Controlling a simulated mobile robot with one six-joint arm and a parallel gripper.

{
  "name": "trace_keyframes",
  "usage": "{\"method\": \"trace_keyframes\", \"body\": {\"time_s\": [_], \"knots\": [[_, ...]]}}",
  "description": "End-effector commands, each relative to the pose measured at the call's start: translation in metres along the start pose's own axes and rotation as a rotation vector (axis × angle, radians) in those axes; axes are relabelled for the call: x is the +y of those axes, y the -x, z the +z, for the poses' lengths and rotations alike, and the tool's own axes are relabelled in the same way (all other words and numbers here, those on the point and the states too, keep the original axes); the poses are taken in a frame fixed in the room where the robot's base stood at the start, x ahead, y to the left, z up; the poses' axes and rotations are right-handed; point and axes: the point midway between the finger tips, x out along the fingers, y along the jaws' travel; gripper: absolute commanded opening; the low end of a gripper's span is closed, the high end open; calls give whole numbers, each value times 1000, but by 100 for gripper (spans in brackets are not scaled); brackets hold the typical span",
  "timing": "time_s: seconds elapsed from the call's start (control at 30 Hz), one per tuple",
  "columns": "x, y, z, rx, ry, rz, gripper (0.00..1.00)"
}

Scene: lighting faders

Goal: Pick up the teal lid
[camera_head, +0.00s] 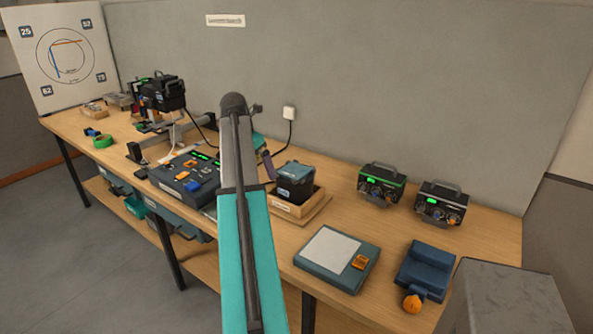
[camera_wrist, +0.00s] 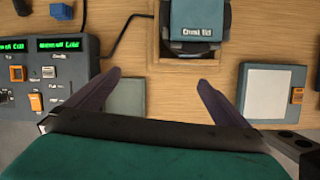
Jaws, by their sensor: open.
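The teal lid (camera_head: 296,168) sits on top of a dark box (camera_head: 297,189), which stands in a wooden tray (camera_head: 290,209) on the bench. In the wrist view the lid (camera_wrist: 197,20) is at the top, right of centre, with a white label; its far part is cut off by the frame. My gripper (camera_wrist: 160,76) is open and empty, its two dark fingers short of the lid in the picture, with bare wood between them. In the head view a dark finger of my gripper (camera_head: 268,166) shows just left of the lid; the rest is mostly hidden behind my arm.
A control desk (camera_head: 186,180) with green displays lies left of the tray. A flat device with a white panel (camera_head: 334,250) is in front right. Two black units with handles (camera_head: 381,184) (camera_head: 440,203) and a blue device (camera_head: 425,269) stand further right. A grey wall rises behind.

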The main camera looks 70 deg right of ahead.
Motion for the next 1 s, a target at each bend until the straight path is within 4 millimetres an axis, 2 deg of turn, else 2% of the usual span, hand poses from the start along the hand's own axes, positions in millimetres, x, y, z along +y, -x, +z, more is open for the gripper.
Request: {"method": "trace_keyframes", "body": {"time_s": [0.03,0.1,0.2,0.3,0.43,0.77,1.0], "knots": [[-10,14,28,-15,20,-2,100],[-24,28,55,-29,56,-8,100],[-41,44,82,-44,97,-18,100],[-51,54,98,-54,123,-24,100],[-56,58,104,-58,136,-28,100],[-56,56,103,-57,137,-27,100],[-56,41,104,-56,137,-28,100]]}}
